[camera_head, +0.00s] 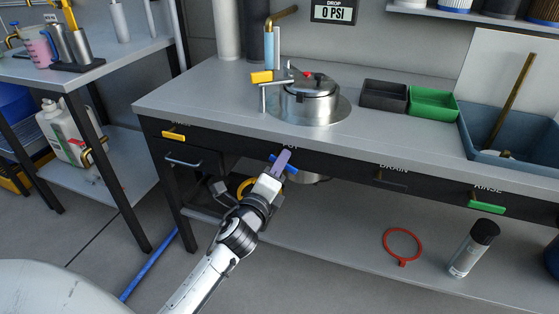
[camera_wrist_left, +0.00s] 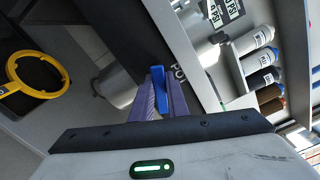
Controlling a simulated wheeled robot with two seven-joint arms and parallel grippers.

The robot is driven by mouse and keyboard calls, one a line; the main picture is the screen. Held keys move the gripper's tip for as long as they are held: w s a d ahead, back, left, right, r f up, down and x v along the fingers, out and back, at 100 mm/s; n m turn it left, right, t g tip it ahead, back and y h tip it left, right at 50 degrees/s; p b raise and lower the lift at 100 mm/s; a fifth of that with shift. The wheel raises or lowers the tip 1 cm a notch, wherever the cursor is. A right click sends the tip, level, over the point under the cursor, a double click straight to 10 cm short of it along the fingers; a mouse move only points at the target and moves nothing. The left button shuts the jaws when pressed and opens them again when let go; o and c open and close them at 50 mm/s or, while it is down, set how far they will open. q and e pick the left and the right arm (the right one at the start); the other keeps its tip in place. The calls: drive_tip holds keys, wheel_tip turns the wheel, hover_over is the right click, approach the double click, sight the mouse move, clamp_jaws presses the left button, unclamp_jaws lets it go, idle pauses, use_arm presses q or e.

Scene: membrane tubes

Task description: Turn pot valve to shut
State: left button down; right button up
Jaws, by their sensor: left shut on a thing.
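The pot valve is a blue handle (camera_head: 292,170) on the dark front panel of the bench, under a label partly hidden by my gripper. My left gripper (camera_head: 281,163) reaches up to it, and its purple fingers are shut on the blue handle. In the left wrist view the blue handle (camera_wrist_left: 157,78) stands between the two fingertips (camera_wrist_left: 160,95), beside the letters "PO". In the head view the handle looks slanted, with blue showing on both sides of the fingers. The steel pot (camera_head: 308,106) sits in the benchtop above. My right gripper is not in view.
The panel also has a yellow handle (camera_head: 173,136), a dark DRAIN handle (camera_head: 391,180) and a green RINSE handle (camera_head: 486,207). A red ring (camera_head: 402,246) and a spray can (camera_head: 473,249) are on the lower shelf. A display (camera_head: 334,11) reads 0 PSI.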

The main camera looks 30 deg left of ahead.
use_arm(q)
drive_tip(key=n, duration=0.2)
drive_tip(key=shift+r+n+p, duration=0.3)
drive_tip(key=shift+p, duration=0.1)
drive_tip(key=shift+r+n+p, duration=0.1)
drive_tip(key=shift+n+p, duration=0.25)
drive_tip(key=shift+n, duration=0.55)
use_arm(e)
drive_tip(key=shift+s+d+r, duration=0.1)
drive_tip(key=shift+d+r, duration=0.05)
use_arm(q)
drive_tip(key=shift+n, duration=0.3)
drive_tip(key=c, duration=1.8)
unclamp_jaws()
drive_tip(key=shift+o, duration=0.4)
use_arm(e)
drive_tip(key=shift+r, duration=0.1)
use_arm(q)
drive_tip(key=shift+d, duration=0.1)
